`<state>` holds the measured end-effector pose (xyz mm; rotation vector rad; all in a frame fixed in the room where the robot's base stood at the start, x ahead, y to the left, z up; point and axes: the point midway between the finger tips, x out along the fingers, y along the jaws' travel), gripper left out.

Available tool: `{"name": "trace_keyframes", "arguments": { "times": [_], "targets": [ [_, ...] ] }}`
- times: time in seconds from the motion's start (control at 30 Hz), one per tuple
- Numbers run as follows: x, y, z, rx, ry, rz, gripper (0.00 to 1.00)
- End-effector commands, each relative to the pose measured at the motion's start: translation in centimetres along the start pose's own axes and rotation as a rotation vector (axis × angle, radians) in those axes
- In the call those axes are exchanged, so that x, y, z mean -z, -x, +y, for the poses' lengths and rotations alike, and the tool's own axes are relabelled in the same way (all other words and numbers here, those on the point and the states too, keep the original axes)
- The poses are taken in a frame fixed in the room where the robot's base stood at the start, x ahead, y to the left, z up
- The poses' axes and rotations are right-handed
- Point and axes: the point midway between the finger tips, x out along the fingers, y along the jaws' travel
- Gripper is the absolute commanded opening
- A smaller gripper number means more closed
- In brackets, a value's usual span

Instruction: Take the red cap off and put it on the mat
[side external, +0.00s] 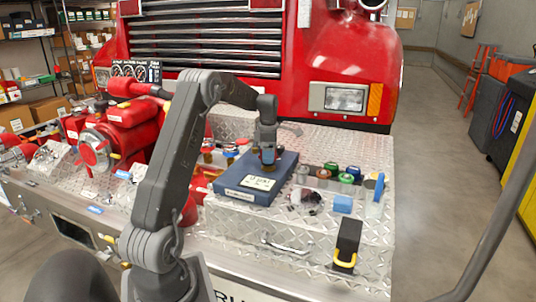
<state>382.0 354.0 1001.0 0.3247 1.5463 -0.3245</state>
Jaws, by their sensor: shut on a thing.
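My gripper (267,158) points down over a dark blue mat-like slab (231,181) with a white label, on the diamond-plate bumper. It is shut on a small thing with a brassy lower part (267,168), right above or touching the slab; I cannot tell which. The jaws hide most of this thing, so its full colour and shape are unclear. Red pump parts (128,112) stand at the left.
Green (346,178) and blue round pieces (354,171) stand right of the slab. A light blue block (343,204), a blue-topped bottle (376,187) and a black-and-yellow object (347,245) are nearer the right edge. The red truck front (345,55) rises behind.

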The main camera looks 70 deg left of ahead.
Motion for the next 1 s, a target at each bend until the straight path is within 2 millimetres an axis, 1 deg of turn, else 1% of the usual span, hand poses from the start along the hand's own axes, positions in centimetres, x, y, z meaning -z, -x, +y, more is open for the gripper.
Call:
{"name": "trace_keyframes", "arguments": {
  "times": [0.1,0.43,0.53,0.7,0.8,1.0],
  "targets": [
    [-0.01,0.04,0.03,-0.001,0.073,-0.001,0.31],
    [-0.01,0.03,0.03,-0.001,0.095,-0.001,0.31],
    [-0.01,0.03,0.02,-0.001,0.183,-0.001,0.31],
    [-0.01,0.02,0.02,-0.001,0.409,-0.001,0.31],
    [-0.01,0.02,0.02,-0.001,0.496,-0.001,0.31],
    [-0.01,0.01,0.02,-0.001,0.533,-0.001,0.31]
  ]
}}
